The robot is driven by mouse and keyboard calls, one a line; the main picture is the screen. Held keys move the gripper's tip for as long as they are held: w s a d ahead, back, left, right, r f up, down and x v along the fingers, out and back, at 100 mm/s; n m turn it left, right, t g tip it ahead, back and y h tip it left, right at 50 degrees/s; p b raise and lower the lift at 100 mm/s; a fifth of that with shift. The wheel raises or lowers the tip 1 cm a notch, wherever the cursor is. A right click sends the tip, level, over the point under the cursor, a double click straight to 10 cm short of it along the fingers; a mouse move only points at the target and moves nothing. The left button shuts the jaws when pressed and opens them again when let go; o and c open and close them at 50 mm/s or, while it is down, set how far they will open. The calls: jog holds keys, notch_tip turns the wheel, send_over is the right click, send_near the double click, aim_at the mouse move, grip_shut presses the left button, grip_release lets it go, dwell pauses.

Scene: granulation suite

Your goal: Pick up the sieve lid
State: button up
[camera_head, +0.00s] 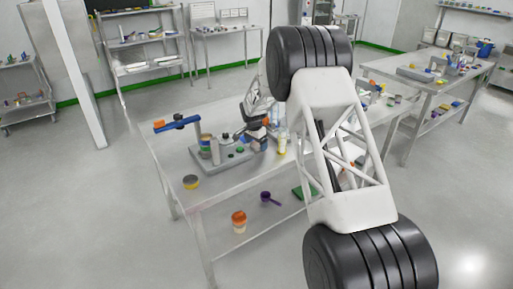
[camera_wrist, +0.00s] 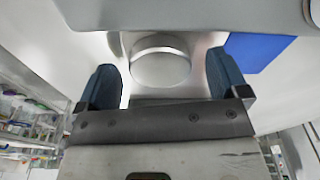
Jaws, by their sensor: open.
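In the wrist view a round, shiny metal piece (camera_wrist: 160,67) with a raised rim shows between and beyond my fingers; it may be the sieve lid, but I cannot be sure. My gripper (camera_wrist: 163,85) is open, with one dark blue fingertip on each side of this piece and no visible contact. In the head view my arm reaches over the table (camera_head: 165,160), and my gripper (camera_head: 243,134) is small beside the grey stand (camera_head: 222,160) with jars and posts. I cannot pick out the lid there.
A blue bar with an orange end (camera_head: 175,124) sticks out left above the stand. A yellow-and-grey round item (camera_head: 191,182) lies near the table's front left. An orange-and-white tub (camera_head: 239,221) and a purple scoop (camera_head: 270,197) are on the lower shelf. A blue panel (camera_wrist: 255,50) shows right of the metal piece.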

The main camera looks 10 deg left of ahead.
aim_at(257, 144)
jog(key=shift+f, duration=0.4)
jog(key=c, duration=1)
jog(key=shift+r, duration=0.15)
jog(key=shift+c, duration=0.2)
jog(key=shift+r, duration=0.75)
notch_tip(257, 144, up, 2)
jog(key=s+d, duration=0.2)
jog(key=s, duration=0.3)
jog(key=s+d, duration=0.2)
jog(key=s, duration=0.3)
jog(key=s+d+r, duration=0.1)
jog(key=s+d, duration=0.1)
jog(key=s, duration=0.2)
jog(key=shift+s+r, duration=0.1)
jog(key=shift+s, duration=0.3)
